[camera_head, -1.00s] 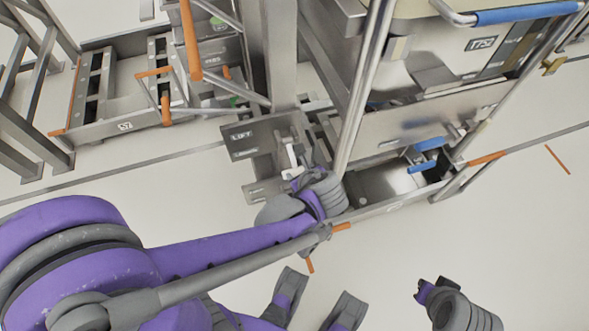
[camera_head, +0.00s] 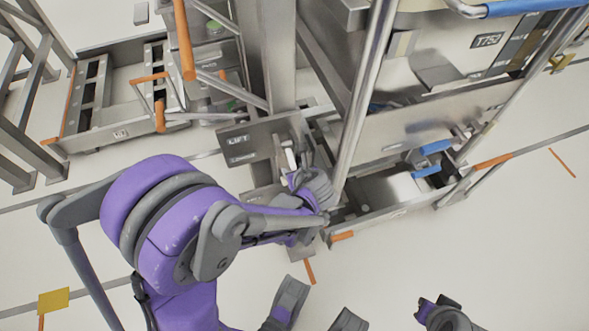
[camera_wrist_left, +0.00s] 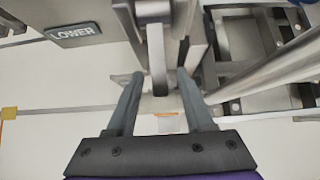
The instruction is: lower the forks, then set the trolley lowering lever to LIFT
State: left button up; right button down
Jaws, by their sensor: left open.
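The trolley lowering lever is a pale metal handle (camera_head: 291,158) in front of the steel plate marked LIFT (camera_head: 238,141). In the left wrist view the open fingers (camera_wrist_left: 160,76) stand on either side of the bar, with a gap on each side. My right gripper (camera_head: 424,306) is at the bottom right, away from the trolley; its jaws are unclear. I cannot make out the forks.
The steel trolley frame (camera_head: 367,90) rises just right of the lever. A bin marked 175 (camera_head: 487,41) is at the upper right. A low steel frame with orange handles (camera_head: 120,133) stands at the left. The pale floor at the lower right is mostly clear.

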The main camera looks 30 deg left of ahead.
pick_arm(q)
grip_shut()
dwell(0.3)
dwell(1.2)
